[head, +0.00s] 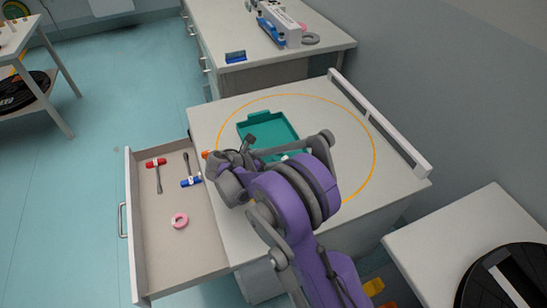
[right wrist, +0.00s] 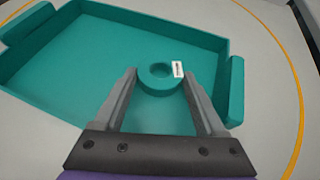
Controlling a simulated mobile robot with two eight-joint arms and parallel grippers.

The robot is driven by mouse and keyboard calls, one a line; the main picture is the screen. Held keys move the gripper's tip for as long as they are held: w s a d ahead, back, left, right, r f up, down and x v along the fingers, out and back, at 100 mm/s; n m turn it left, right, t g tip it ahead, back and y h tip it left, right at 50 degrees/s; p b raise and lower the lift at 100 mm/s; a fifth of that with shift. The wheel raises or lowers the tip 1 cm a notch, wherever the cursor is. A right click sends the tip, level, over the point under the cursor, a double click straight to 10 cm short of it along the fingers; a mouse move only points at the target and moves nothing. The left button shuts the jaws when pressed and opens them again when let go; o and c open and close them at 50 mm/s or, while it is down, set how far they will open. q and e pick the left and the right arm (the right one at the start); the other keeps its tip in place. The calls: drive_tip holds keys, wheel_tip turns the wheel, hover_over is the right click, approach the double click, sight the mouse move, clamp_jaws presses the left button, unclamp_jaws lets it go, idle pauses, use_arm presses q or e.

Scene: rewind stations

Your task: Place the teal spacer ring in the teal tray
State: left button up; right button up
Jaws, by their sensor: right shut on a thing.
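The teal tray (head: 284,114) lies on the white cabinet top, inside an orange circle. Its rim and floor also fill much of the right wrist view (right wrist: 60,65). My right gripper (right wrist: 159,78) is shut on the teal spacer ring (right wrist: 157,88), which has a small white label. The ring is between the fingertips and appears over the tray's floor; I cannot tell whether it touches it. In the head view my right gripper (head: 250,150) is at the tray's near side, and my arm hides the ring. My left gripper is not in view.
An open drawer (head: 200,240) on the left holds a red-handled tool (head: 156,162), a blue-handled tool (head: 190,182) and a pink ring (head: 180,220). A raised rail (head: 380,125) edges the cabinet's right side. A counter with a device (head: 280,25) stands behind. A black reel (head: 500,280) is at lower right.

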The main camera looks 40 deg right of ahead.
drive_tip(key=o, duration=1.3)
drive_tip(key=shift+f, duration=0.1)
drive_tip(key=shift+r, duration=0.2)
drive_tip(key=v, duration=1.2)
drive_tip(key=shift+f+p, duration=0.1)
drive_tip(key=shift+p, duration=0.25)
drive_tip(key=shift+s+m, duration=0.3)
drive_tip(key=shift+s, duration=0.05)
drive_tip(key=s+a+m+y, duration=0.1)
drive_tip(key=s+m+y, duration=0.1)
drive_tip(key=s, duration=0.2)
drive_tip(key=s+a+m+t+y, duration=0.1)
drive_tip(key=s+m+y, duration=0.1)
drive_tip(key=s+m, duration=0.1)
drive_tip(key=s+a+m+y, duration=0.2)
drive_tip(key=s, duration=0.3)
drive_tip(key=shift+a+r+t, duration=0.1)
drive_tip(key=shift+r+t, duration=0.3)
drive_tip(key=s+a+m+t+y, duration=0.1)
drive_tip(key=s+a+m+y, duration=0.1)
drive_tip(key=s+m, duration=0.1)
drive_tip(key=s+a+f+m+t+y, duration=0.1)
drive_tip(key=s+a+m+y, duration=0.1)
drive_tip(key=s+a+m, duration=0.1)
drive_tip(key=s+a+f+m+t+y, duration=0.1)
drive_tip(key=s+a+m+y, duration=0.1)
drive_tip(key=s+a+m, duration=0.1)
drive_tip(key=shift+s+a+f+m, duration=0.1)
drive_tip(key=shift+s+f+m, duration=0.15)
drive_tip(key=shift+s+m, duration=0.55)
